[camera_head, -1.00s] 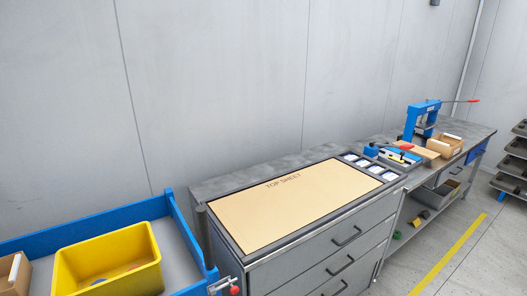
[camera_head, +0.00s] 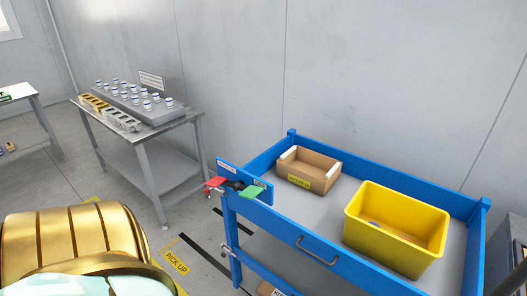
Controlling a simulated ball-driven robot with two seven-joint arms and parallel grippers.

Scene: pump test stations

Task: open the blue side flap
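A blue-framed cart (camera_head: 292,136) stands against the wall in the right half of the head view. Its near long side is a blue flap (camera_head: 285,232) with a grey bar handle (camera_head: 315,251); it stands upright, closed along the cart's edge. A metal latch part (camera_head: 226,248) shows low at the cart's left corner post. The flap's right end runs out of the bottom of the picture. Neither of my grippers is in view; a gold and pale part of my own body fills the lower left.
On the cart are a yellow bin (camera_head: 395,232) and a cardboard box (camera_head: 308,170). A small blue panel with red and green pieces (camera_head: 252,191) sticks out at its left end. A grey table (camera_head: 150,141) with capped parts stands left. The floor marked PICK UP (camera_head: 178,256) looks clear.

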